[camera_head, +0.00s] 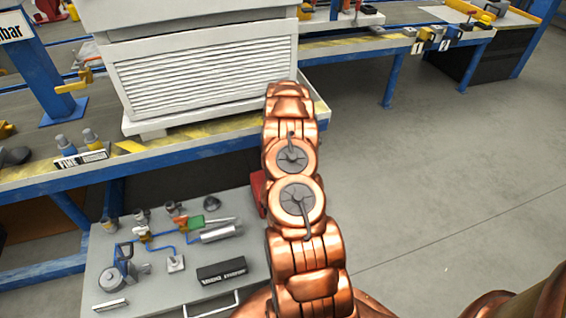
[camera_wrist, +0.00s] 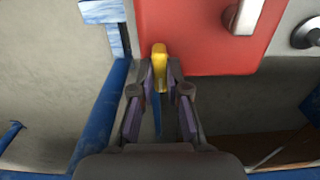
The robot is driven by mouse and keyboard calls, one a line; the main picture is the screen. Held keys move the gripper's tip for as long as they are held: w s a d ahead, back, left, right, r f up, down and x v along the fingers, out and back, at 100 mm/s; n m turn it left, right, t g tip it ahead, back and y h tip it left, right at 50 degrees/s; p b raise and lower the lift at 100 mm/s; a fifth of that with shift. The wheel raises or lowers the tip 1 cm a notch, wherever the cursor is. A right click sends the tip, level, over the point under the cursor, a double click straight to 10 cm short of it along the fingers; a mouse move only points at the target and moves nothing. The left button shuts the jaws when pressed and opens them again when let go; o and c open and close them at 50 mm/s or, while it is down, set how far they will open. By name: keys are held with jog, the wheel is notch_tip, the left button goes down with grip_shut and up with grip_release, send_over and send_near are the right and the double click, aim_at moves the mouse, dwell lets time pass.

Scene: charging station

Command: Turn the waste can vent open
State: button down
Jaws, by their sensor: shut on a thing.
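In the wrist view, a red surface (camera_wrist: 200,50), which looks like the waste can, fills the upper middle. A small yellow lever (camera_wrist: 159,52), seemingly the vent, stands at its lower left edge. My gripper (camera_wrist: 160,74) is shut on the yellow lever, with its fingertips close on either side of it. In the head view, only a sliver of the red can (camera_head: 258,190) shows beside my copper arm, which hides the rest of it and my gripper.
A pale handle (camera_wrist: 245,14) sticks out near the red surface's upper right. A grey panel with fittings (camera_head: 130,275) stands low at the left. Above it is a blue-framed bench (camera_head: 200,152) with a white louvred box (camera_head: 200,75). Open floor (camera_head: 440,180) lies to the right.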

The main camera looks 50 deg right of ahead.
jog(key=shift+s, duration=0.2)
jog(key=c, duration=1.5)
grip_release()
jog(key=o, duration=0.3)
jog(key=shift+w, duration=0.15)
jog(key=shift+o, duration=0.2)
jog(key=shift+r, duration=0.1)
notch_tip(320, 180, up, 12)
